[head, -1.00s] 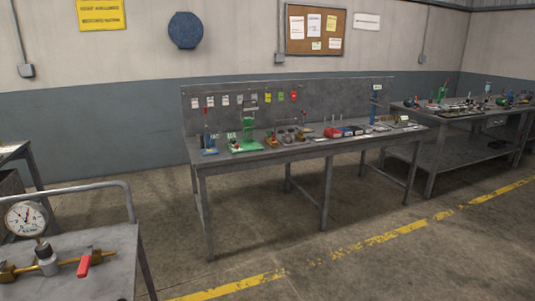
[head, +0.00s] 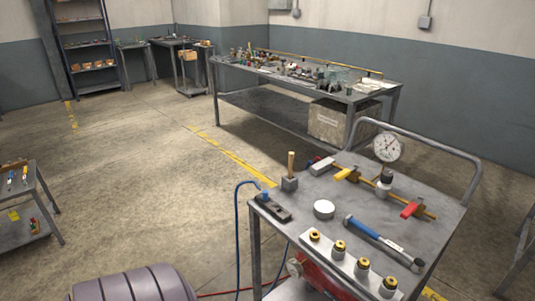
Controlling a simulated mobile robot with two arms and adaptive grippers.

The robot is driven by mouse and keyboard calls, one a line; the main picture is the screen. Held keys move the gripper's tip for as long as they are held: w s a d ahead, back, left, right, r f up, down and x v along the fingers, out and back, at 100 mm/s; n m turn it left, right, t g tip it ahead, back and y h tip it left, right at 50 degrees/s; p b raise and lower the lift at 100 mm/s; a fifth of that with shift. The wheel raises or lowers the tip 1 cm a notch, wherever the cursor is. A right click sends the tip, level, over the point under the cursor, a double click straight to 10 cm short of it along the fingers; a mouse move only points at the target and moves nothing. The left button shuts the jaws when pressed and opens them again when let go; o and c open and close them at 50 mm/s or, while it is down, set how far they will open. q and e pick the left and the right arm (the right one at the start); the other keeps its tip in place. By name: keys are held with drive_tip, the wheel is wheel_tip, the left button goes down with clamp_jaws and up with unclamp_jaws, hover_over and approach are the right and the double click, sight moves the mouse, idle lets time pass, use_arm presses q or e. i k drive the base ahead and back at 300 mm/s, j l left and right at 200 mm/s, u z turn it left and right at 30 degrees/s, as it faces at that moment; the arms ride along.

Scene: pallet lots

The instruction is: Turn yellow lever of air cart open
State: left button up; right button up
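The air cart (head: 290,207) is a grey metal cart at the right of the head view. A brass pipe (head: 367,182) with valves lies along the back of its top. The yellow lever (head: 343,174) sits at the pipe's left part and appears to point across the pipe, toward the front left. A red lever (head: 410,209) sits at the pipe's right part, also across it. A round white dial gauge (head: 387,148) stands on the pipe between the two levers; its reading is too small to tell. Neither of my grippers is in view.
A long workbench (head: 290,83) stands behind.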

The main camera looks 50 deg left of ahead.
sight(343, 173)
drive_tip(key=u, duration=1.1)
drive_tip(key=i+j+u, duration=0.2)
drive_tip(key=i+j, duration=0.35)
